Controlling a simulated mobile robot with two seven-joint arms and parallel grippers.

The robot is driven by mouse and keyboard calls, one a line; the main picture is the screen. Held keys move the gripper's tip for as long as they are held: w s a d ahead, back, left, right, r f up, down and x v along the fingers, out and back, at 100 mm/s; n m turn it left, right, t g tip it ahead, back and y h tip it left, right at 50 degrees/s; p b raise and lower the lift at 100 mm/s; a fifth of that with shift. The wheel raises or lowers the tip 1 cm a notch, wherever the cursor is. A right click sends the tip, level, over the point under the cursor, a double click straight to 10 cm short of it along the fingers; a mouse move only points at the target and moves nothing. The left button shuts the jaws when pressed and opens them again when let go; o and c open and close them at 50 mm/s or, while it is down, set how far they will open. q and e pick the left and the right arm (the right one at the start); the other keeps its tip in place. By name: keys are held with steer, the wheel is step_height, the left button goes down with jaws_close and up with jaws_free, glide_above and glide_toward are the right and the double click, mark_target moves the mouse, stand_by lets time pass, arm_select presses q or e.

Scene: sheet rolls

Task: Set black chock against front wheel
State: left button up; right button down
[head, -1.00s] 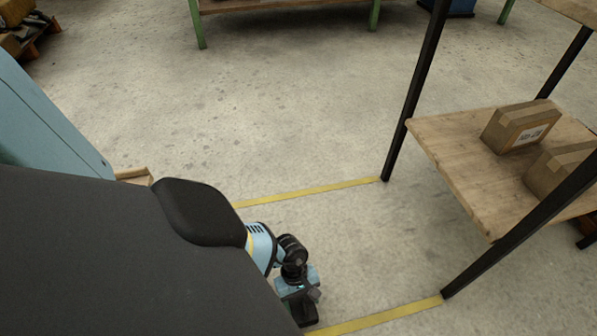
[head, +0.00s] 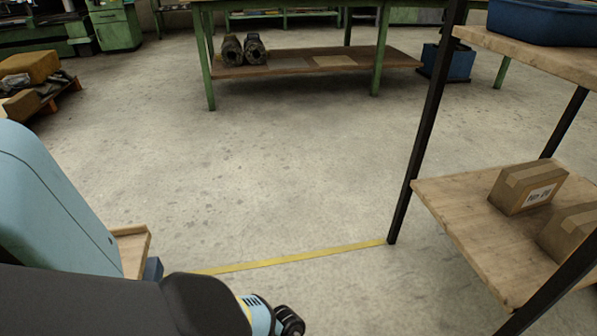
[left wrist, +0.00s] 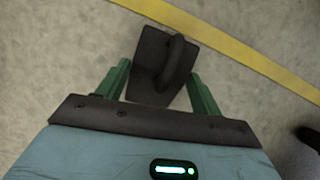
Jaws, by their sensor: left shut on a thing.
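In the left wrist view, the black chock (left wrist: 150,58), a dark block with a curved handle, sits between the green fingers of my left gripper (left wrist: 160,72). The gripper is shut on it, above the concrete floor near a yellow floor line (left wrist: 245,52). I cannot make out the front wheel. A dark rounded shape (left wrist: 311,138) at the right edge of the wrist view is too cut off to identify. My right gripper is not in view.
A black-post shelf with wooden boards (head: 450,215) and cardboard boxes (head: 528,187) stands at right. A wooden edge (head: 133,243) shows at left beside my arm. A green-legged workbench (head: 330,68) is at the back. The middle floor is clear.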

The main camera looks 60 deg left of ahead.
arm_select(q)
steer(key=shift+f, duration=0.2)
steer(key=o, duration=1.2)
steer(key=shift+o, duration=0.3)
steer(key=shift+r, duration=0.15)
steer(key=shift+r, duration=0.15)
steer(key=p+v, duration=0.5)
steer(key=v, duration=0.7)
steer(key=shift+p, duration=0.35)
